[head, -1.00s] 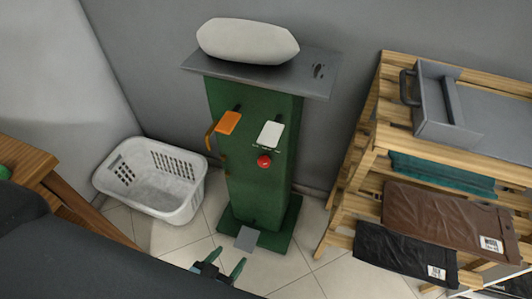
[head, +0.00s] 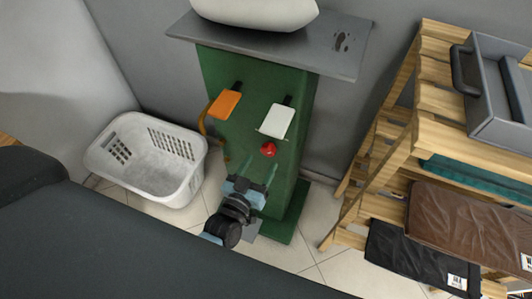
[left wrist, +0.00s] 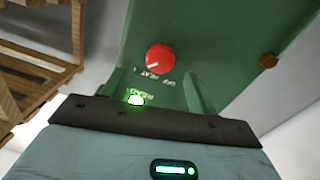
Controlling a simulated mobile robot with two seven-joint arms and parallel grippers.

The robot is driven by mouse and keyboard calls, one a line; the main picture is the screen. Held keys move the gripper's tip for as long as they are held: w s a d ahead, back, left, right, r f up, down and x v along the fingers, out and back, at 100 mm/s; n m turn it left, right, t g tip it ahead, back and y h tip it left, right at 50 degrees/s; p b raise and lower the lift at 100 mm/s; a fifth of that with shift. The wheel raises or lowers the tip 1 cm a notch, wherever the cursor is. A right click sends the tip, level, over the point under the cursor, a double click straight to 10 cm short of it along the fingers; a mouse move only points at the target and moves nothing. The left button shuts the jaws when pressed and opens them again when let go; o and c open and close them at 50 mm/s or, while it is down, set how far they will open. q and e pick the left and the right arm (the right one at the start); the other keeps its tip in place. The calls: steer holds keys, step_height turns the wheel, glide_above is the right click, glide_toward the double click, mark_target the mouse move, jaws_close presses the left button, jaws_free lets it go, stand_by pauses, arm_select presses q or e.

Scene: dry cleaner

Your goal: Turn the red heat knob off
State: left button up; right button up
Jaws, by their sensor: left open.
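The red heat knob (head: 268,149) is on the front of the green press column (head: 222,70), below the white lever. In the left wrist view the knob (left wrist: 160,58) is round, with a white pointer mark and upside-down "OFF" and "HEAT" lettering beside it. My left gripper (head: 250,166) is open and empty, just below the knob in the head view. In the left wrist view its two fingers (left wrist: 158,82) point toward the knob, apart from it. A green light (left wrist: 136,100) glows by the "READY" label. My right gripper is not in view.
An orange lever (head: 225,103) and a white lever (head: 277,121) stick out above the knob. A grey plate (head: 350,60) with a white pad (head: 255,12) tops the column. A white laundry basket (head: 150,165) stands left, a wooden rack (head: 400,150) right.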

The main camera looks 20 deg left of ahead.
mark_target(267, 153)
arm_select(q)
steer(key=w, duration=0.3)
steer(key=shift+w+d, duration=0.15)
steer(key=shift+w, duration=0.75)
steer(key=c, duration=1)
